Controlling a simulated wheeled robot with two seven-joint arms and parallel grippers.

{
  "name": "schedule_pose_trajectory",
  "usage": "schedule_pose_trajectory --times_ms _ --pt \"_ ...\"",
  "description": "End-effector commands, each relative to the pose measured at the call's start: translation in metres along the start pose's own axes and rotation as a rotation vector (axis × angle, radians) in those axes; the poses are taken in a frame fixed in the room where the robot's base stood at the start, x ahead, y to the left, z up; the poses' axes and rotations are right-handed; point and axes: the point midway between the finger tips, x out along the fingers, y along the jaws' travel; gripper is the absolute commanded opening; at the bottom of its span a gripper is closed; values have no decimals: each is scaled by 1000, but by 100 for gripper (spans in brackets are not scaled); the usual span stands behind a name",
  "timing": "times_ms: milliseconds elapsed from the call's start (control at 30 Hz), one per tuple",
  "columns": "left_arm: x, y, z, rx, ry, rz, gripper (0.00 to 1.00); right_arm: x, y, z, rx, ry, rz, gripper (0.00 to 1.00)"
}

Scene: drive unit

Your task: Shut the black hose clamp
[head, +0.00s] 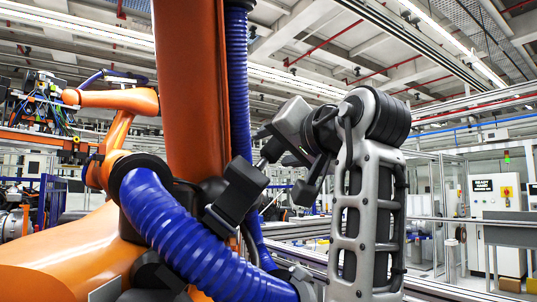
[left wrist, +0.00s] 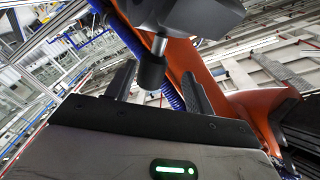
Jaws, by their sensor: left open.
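The black hose clamp (head: 238,187) sits at the blue corrugated hose on the orange industrial robot, with dark blocky parts. A short metal rod with a black knob (head: 272,150) sticks out of it toward my gripper. My left gripper (head: 284,158) is open, its black fingers on either side of the knob. In the left wrist view, the clamp (left wrist: 190,14) fills the top, and its rod and knob come down between the spread fingers of my left gripper (left wrist: 161,88). I cannot tell whether a finger touches the knob. My right gripper is out of view.
The blue hose (head: 190,225) curves across the lower left, and the orange robot column (head: 190,90) rises close behind the clamp. Another orange robot arm (head: 115,115) stands further left. A white cabinet (head: 495,220) and fencing are far off at right.

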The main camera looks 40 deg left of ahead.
Motion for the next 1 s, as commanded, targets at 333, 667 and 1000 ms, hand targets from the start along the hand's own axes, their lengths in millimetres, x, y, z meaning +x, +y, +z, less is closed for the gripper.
schedule_pose_trajectory --times_ms 333,667,1000 --pt "-84 -1 1 -4 4 -5 53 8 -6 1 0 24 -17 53" --pt "-118 -2 0 -4 2 -5 53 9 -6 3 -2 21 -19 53" --pt "-118 0 0 0 2 -3 53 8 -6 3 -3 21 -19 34"
